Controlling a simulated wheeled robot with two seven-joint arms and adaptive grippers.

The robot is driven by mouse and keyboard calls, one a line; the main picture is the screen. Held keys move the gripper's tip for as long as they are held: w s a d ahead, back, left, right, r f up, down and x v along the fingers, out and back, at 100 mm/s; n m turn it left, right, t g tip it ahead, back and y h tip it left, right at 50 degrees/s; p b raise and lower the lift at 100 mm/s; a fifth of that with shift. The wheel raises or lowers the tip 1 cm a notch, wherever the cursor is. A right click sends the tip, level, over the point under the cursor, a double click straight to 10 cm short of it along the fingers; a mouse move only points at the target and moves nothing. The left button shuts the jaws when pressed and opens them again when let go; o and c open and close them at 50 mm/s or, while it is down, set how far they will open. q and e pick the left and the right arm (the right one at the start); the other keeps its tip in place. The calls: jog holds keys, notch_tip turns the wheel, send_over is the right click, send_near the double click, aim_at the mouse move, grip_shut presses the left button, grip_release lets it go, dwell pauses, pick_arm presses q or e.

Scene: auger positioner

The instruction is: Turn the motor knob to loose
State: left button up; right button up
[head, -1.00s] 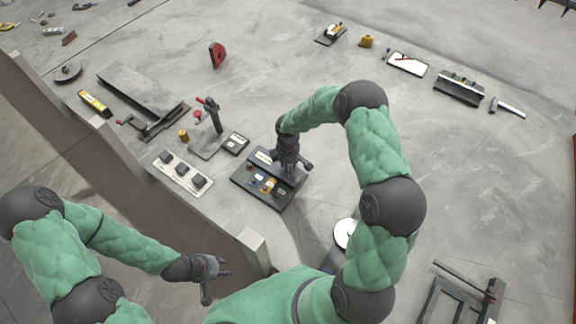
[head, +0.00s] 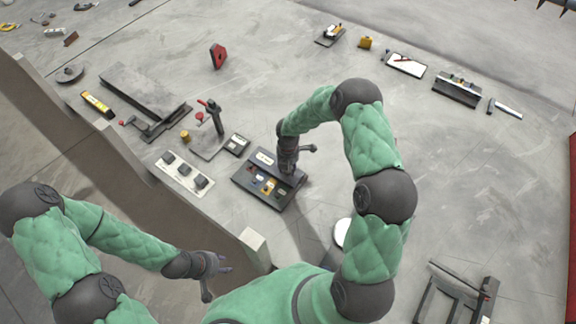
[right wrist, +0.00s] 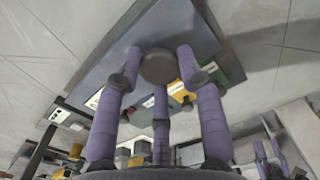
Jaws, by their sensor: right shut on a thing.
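A dark control panel (head: 243,178) lies on the floor in the middle of the head view, with a white label and small coloured parts. My right gripper (head: 288,172) points down at the panel's right side and hides the motor knob in the head view. In the right wrist view the round dark knob (right wrist: 158,66) sits between the purple fingertips of my right gripper (right wrist: 160,80), which is shut on it. The knob's marking is hidden. My left gripper (head: 216,277) is open and empty at lower centre-left, away from the panel, with its fingers spread.
A pale plate with several dark blocks (head: 184,173) and a stand with a red handle (head: 215,118) lie left of the panel. A low wall (head: 120,150) runs along the left. A frame (head: 455,295) stands at lower right. The floor right of the panel is mostly clear.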

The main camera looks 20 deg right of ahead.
jog(key=n+p, duration=0.2)
jog(key=n, duration=0.3)
jog(key=shift+r+n, duration=0.15)
jog(key=shift+n, duration=0.15)
jog(key=shift+n+p, duration=0.9)
jog(key=shift+n, duration=1.4)
jog(key=shift+w, duration=0.1)
jog(key=o, duration=1.1)
jog(key=shift+o, duration=0.2)
notch_tip(320, 180, up, 12)
